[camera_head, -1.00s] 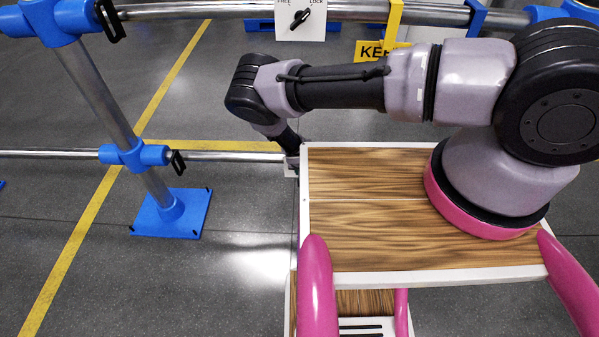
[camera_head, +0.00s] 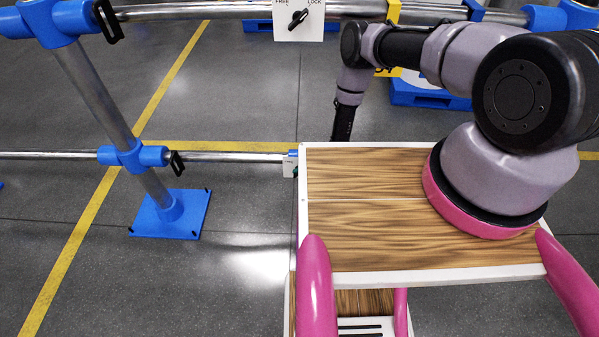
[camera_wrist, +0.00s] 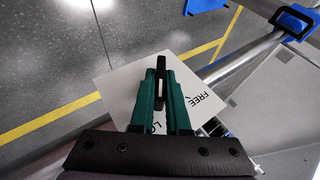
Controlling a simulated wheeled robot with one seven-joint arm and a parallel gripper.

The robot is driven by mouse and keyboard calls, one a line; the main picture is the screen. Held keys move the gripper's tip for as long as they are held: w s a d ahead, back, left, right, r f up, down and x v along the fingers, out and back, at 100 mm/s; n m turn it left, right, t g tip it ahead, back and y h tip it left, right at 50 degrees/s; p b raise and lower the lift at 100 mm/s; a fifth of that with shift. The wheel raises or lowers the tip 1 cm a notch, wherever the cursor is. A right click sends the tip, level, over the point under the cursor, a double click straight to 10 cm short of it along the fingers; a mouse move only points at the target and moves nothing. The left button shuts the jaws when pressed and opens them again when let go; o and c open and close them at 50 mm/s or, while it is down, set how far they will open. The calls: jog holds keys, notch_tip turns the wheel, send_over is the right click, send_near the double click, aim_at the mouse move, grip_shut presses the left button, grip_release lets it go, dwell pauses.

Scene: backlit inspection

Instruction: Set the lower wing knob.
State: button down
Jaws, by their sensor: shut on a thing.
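The lower wing knob (camera_wrist: 160,92) is black and stands on a white plate (camera_wrist: 120,88) in the wrist view. "FREE" is printed on the plate's right part; part of the "LOCK" lettering shows near my finger bases. My gripper (camera_wrist: 160,74) has green fingers and is shut on the wing, one finger on each side. In the head view only a strip of the lower plate (camera_head: 289,167) shows beside the table's left edge; the lower knob and my gripper are hidden there behind the table.
An upper white plate (camera_head: 299,18) with "FREE", "LOCK" and a similar black knob (camera_head: 298,19) hangs on the upper rail. The wood-topped table (camera_head: 370,215) stands close to the lower rail (camera_head: 230,157). A blue-footed post (camera_head: 170,214) stands left. Floor between is clear.

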jog(key=shift+f+y, duration=0.1)
jog(key=shift+y, duration=0.4)
jog(key=shift+s+y, duration=0.2)
jog(key=shift+y, duration=0.1)
jog(key=c, duration=0.9)
grip_release()
jog(key=shift+a, duration=0.1)
jog(key=shift+w, duration=0.1)
jog(key=shift+d, duration=0.25)
jog(key=v, duration=1)
jog(key=shift+s, duration=0.25)
